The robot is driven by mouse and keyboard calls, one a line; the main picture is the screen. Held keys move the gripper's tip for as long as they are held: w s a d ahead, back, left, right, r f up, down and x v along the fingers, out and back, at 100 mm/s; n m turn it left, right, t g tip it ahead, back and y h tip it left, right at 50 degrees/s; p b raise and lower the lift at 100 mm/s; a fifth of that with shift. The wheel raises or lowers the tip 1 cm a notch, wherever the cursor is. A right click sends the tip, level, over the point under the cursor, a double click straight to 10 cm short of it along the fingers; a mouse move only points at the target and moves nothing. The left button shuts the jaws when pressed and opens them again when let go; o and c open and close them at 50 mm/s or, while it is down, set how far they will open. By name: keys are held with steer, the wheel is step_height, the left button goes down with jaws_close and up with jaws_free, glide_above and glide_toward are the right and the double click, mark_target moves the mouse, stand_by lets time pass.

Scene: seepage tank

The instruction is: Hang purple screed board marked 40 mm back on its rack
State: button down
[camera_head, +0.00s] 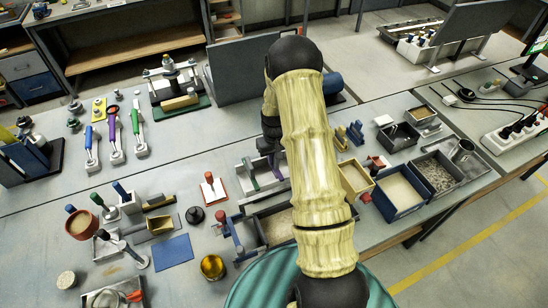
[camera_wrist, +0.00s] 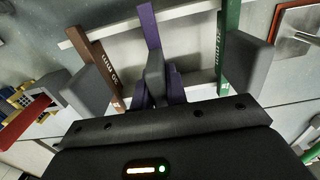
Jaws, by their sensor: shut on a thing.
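The purple screed board (camera_wrist: 148,24) lies between a brown board (camera_wrist: 104,66) and a green board (camera_wrist: 228,42) in the wrist view. The pale rack (camera_wrist: 188,12) has light rails running under or behind the boards. The purple board lines up across the far rail like its neighbours; whether it touches the rail I cannot tell. Its marking is not readable. In the head view my gripper (camera_head: 267,146) is over the rack (camera_head: 243,184), partly hidden by my arm.
A red-framed plate (camera_wrist: 294,20) lies close beyond the green board. The bench strip around these is partly clear.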

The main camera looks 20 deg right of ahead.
steer(key=shift+f, duration=0.1)
steer(key=c, duration=1.3)
jaws_free()
step_height(320, 180, up, 18)
steer(key=b, duration=0.3)
steer(key=shift+f+b, duration=0.25)
steer(key=shift+b, duration=0.1)
